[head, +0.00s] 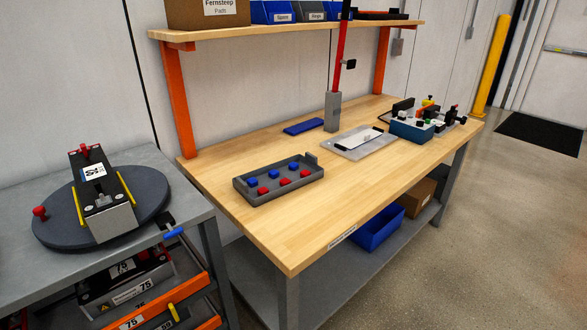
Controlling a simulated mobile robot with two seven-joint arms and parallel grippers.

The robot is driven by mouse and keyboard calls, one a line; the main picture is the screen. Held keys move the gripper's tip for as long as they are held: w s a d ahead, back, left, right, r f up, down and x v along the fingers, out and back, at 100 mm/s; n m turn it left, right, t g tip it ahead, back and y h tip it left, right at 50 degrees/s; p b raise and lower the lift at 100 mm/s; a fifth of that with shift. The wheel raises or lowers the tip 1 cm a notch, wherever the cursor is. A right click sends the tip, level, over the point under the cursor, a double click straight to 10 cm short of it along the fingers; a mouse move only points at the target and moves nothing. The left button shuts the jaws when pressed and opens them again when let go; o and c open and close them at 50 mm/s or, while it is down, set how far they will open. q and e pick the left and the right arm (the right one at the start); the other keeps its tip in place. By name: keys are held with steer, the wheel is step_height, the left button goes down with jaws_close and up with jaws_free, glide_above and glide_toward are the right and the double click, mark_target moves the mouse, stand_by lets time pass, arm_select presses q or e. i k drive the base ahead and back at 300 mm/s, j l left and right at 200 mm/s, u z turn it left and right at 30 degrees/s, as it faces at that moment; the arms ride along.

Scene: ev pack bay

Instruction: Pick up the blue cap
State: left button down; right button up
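Three small blue caps (273,174) sit in a back row in a dark grey tray (249,200) on the wooden workbench (330,216). Three red caps (284,181) sit in a row in front of them. The tray lies near the left part of the bench top. I cannot tell which of the blue caps is the one named. Neither of my grippers is in view.
Behind the tray lie a flat blue pad (304,126) and a grey plate (347,147) with a device on it. A post (332,112) stands between them. A grey cart (185,190) with a round turntable (60,231) stands at left. Bench top around the tray is clear.

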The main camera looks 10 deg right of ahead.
mark_target(251, 182)
steer(key=i+l, duration=0.25)
steer(key=i+l+u, duration=0.1)
steer(key=l, duration=0.35)
steer(key=i+l, duration=0.35)
steer(key=l+u, duration=0.05)
